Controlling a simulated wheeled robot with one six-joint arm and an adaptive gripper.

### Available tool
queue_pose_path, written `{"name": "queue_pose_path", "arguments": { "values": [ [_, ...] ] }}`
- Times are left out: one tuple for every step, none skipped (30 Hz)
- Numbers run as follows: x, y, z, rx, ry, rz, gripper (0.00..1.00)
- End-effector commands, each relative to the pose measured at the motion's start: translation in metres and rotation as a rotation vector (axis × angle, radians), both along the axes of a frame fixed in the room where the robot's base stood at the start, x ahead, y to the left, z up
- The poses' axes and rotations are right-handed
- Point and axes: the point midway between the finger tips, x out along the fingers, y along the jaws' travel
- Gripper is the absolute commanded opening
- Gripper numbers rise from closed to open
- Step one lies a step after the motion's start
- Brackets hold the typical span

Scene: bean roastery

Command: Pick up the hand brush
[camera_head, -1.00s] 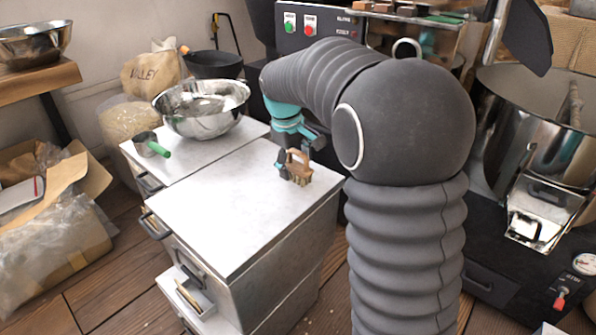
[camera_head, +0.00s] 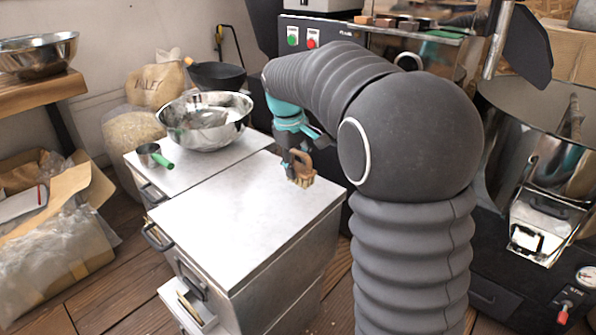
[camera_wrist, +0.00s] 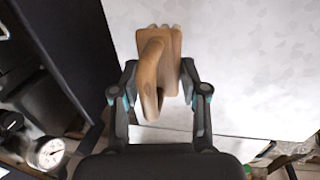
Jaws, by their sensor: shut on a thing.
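The hand brush (camera_head: 301,172) has a brown wooden handle and pale bristles pointing down. It is at the far right part of the grey metal cabinet top (camera_head: 230,205). My gripper (camera_head: 292,160) reaches down from the arm and is shut on the brush. In the wrist view the brush (camera_wrist: 152,75) lies between the two dark fingers of my gripper (camera_wrist: 160,92), its curved handle toward the camera. I cannot tell whether the bristles touch the top or hang just above it.
A steel bowl (camera_head: 206,121) and a green-handled scoop (camera_head: 155,156) stand on the neighbouring cabinet top. An open drawer (camera_head: 190,305) juts out at the front. The roasting machine (camera_head: 540,150) stands at the right. Most of the near cabinet top is clear.

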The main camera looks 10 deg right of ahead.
Motion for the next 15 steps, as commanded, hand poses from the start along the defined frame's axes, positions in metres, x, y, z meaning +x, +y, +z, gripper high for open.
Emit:
{"name": "queue_pose_path", "arguments": {
  "values": [
    [0.000,0.000,0.013,0.001,-0.005,0.000,0.08],
    [-0.005,-0.007,0.014,0.001,-0.003,-0.004,0.08],
    [-0.010,-0.014,0.019,0.001,-0.003,-0.005,0.08],
    [-0.015,-0.019,0.023,0.000,-0.004,-0.005,0.08],
    [-0.019,-0.023,0.026,0.001,-0.003,-0.005,0.08],
    [-0.024,-0.031,0.032,0.001,-0.003,-0.005,0.08],
    [-0.029,-0.036,0.036,0.001,-0.003,-0.005,0.08],
    [-0.033,-0.041,0.039,0.000,-0.002,-0.006,0.08],
    [-0.038,-0.048,0.045,0.001,-0.003,-0.005,0.08],
    [-0.042,-0.052,0.048,0.001,-0.003,-0.005,0.08],
    [-0.046,-0.057,0.052,0.000,-0.004,-0.005,0.08],
    [-0.050,-0.062,0.056,0.000,-0.004,-0.005,0.08],
    [-0.054,-0.066,0.059,-0.001,-0.003,-0.004,0.08],
    [-0.057,-0.070,0.061,0.000,-0.002,-0.004,0.08],
    [-0.060,-0.074,0.064,0.000,-0.001,-0.004,0.08]
  ]
}}
